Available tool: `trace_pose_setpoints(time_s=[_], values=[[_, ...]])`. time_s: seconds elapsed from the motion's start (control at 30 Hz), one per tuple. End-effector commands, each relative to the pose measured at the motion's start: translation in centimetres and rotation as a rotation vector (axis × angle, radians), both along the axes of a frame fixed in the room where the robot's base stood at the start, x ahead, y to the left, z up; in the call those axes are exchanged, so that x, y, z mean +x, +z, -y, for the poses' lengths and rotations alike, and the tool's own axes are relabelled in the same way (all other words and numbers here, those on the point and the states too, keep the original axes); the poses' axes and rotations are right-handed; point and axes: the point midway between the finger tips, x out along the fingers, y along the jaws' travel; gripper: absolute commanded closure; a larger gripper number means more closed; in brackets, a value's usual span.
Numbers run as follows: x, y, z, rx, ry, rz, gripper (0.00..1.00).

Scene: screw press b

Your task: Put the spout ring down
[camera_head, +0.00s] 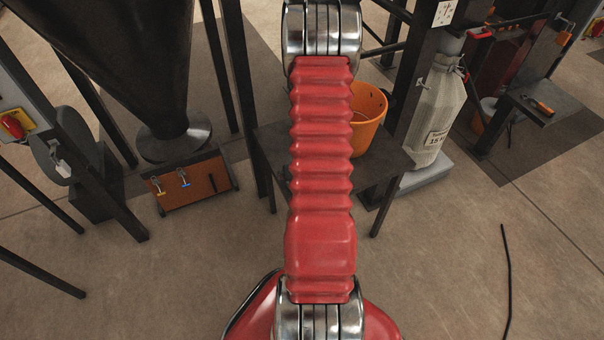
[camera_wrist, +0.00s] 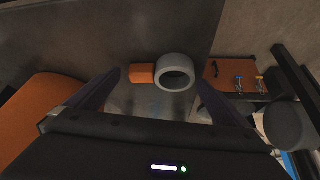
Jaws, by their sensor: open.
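The spout ring (camera_wrist: 175,62) is a grey ring with an orange block (camera_wrist: 141,74) against its left side, in the wrist view. It appears to lie on the dark table top (camera_wrist: 150,30). My gripper (camera_wrist: 159,77) is open, with one finger to the left of the orange block and the other to the right of the ring. I see a gap at the left finger; whether the right finger touches the ring I cannot tell. In the head view my red arm hides the gripper and the ring.
An orange bucket (camera_head: 367,125) stands on the dark table (camera_head: 270,145); it also shows in the wrist view (camera_wrist: 40,112). A brown board (camera_head: 200,187) with small tools lies left of the table. A filled sack (camera_head: 437,115) stands to the right. The floor in front is mostly clear.

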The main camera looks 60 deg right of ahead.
Motion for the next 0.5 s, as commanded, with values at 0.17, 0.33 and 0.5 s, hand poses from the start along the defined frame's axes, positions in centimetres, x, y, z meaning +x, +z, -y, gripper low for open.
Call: trace_pose_setpoints(time_s=[0.17,0.33,0.5], values=[[-0.5,1.1,-0.4,-0.001,0.001,0.000,0.00],[-1.2,2.6,-1.0,0.000,-0.001,0.000,0.00],[-1.7,4.2,-1.5,-0.001,-0.001,0.002,0.00]])
